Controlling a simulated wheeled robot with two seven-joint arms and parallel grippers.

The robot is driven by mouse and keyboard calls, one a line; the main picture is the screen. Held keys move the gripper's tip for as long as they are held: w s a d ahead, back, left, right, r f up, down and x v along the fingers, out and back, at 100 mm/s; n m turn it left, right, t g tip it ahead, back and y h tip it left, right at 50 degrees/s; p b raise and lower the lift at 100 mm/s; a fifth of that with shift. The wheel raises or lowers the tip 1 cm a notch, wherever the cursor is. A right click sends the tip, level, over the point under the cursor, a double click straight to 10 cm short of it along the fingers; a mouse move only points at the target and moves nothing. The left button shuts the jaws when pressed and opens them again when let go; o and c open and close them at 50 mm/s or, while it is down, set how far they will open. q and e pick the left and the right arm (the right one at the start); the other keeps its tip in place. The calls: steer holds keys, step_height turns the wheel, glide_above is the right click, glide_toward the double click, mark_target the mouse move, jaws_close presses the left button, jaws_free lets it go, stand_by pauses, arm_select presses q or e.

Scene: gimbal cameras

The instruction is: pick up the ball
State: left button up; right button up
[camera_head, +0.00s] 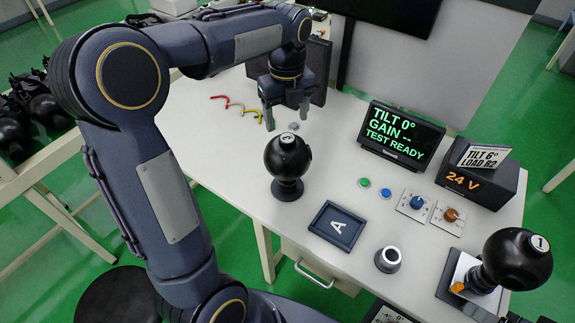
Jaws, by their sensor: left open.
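A black ball (288,158) with a white numbered mark on top sits on a small dark round stand (287,190) on the white table. A second black ball (517,260), marked 1, sits at the lower right on a mount. My left gripper (287,120) points down behind the first ball, with its fingers apart and nothing seen between them. It looks clear of the ball. A small grey round thing (293,127) shows near its fingertips; I cannot tell what it is.
A dark tray (337,226) marked A, a small round holder (388,260), a green-lettered screen (401,133), knobs (416,203) and a 24 V box (475,180) stand on the right side. The table's left front is clear.

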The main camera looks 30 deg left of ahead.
mark_target(287, 139)
arm_select(q)
step_height(287, 139, down, 6)
steer(key=shift+d+f, duration=0.1)
steer(key=shift+f, duration=0.1)
steer(key=shift+c, duration=0.5)
steer(key=shift+s, duration=0.1)
jaws_close()
